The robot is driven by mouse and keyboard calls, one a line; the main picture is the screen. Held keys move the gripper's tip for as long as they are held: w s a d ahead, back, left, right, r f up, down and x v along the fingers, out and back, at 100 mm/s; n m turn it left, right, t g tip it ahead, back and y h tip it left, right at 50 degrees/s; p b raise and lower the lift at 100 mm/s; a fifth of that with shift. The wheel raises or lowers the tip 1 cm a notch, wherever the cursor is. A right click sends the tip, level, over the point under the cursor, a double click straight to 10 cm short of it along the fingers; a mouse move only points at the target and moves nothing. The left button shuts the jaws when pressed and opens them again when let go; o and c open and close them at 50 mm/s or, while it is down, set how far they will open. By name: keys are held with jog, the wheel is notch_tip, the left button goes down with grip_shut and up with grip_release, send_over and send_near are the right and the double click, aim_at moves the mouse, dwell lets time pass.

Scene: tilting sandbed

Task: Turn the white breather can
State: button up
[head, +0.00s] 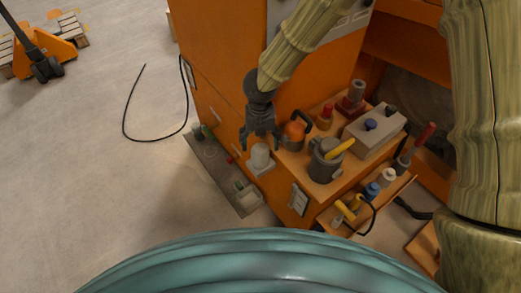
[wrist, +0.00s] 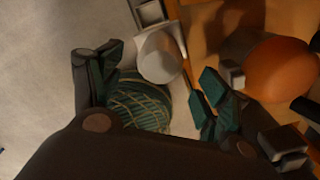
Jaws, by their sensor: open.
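The white breather can (head: 260,155) is a short white cylinder on a pale square base at the left edge of the orange cabinet's worktop. In the wrist view the can (wrist: 160,56) shows its round top just beyond the fingertips, roughly between them. My gripper (head: 261,138) is open and points down over the can in the head view. In the wrist view my gripper (wrist: 156,80) has its two teal-padded fingers spread apart with nothing held. I cannot tell whether a finger touches the can.
An orange round vessel (head: 296,134) stands close to the right of my gripper, also in the wrist view (wrist: 280,68). A grey jug (head: 325,162) with a yellow handle and a grey box (head: 374,130) stand further right. Open floor (head: 90,150) lies left.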

aim_at(260, 148)
jog(key=shift+f, duration=2.5)
jog(key=c, duration=1)
